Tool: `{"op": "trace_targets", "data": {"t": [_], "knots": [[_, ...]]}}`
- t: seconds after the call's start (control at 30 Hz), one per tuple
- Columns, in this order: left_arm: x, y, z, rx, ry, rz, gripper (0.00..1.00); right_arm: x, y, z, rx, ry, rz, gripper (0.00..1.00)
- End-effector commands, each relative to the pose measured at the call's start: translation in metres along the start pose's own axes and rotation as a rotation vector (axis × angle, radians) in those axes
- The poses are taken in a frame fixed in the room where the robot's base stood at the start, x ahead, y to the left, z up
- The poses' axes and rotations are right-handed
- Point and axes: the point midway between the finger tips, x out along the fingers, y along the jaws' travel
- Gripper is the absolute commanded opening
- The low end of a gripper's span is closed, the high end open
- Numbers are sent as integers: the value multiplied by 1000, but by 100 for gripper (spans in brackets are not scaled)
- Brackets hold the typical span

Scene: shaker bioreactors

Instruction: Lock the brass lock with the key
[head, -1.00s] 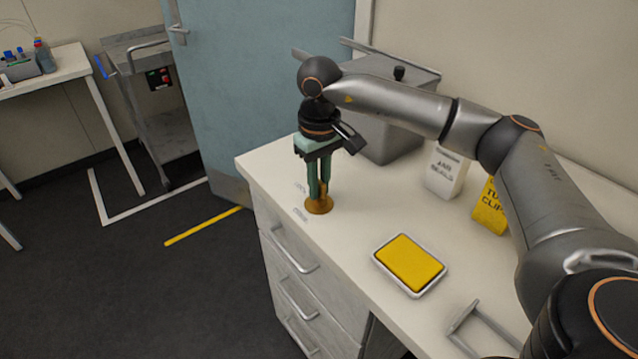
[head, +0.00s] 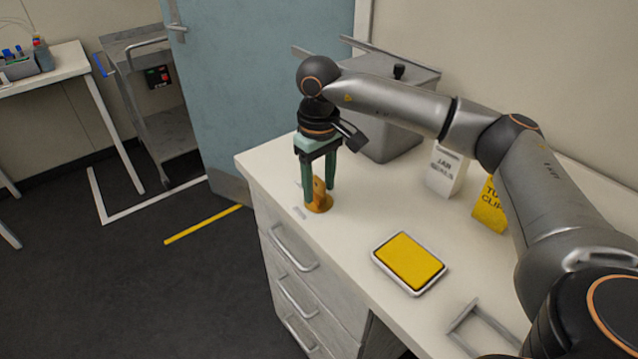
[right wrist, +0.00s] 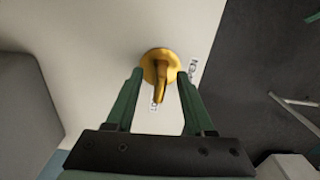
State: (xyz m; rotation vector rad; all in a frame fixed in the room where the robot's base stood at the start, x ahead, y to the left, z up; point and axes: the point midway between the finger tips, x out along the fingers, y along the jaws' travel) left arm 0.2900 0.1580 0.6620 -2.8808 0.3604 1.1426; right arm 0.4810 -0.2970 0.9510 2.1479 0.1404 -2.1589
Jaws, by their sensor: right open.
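The brass lock (head: 320,208) is a round golden disc on the near-left corner of the white counter. The key (head: 318,188) is a golden piece standing up from it. In the right wrist view the lock (right wrist: 150,60) is a disc at top centre, and the key (right wrist: 161,92) extends from it toward the gripper. My right gripper (head: 319,196) points down over the lock with its green fingers spread, one on each side of the key. The right wrist view shows gaps between the fingers (right wrist: 160,74) and the key. My left gripper is not in view.
A yellow pad in a pale tray (head: 410,263) lies on the counter right of the lock. A grey lidded box (head: 395,120), a white labelled block (head: 446,170) and a yellow one (head: 490,208) stand behind. Small printed labels lie beside the lock. The counter edge is close on the left.

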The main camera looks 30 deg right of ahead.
Motion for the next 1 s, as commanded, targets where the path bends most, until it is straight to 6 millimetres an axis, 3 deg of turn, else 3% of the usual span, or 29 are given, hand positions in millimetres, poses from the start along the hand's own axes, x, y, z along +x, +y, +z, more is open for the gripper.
{"op": "trace_targets", "data": {"t": [0.5, 1.0], "knots": [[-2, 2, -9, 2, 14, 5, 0, -104, -1, -1, -2, 1, -1, 53], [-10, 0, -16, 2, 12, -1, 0, -135, -1, 0, -2, -2, -1, 53]]}}
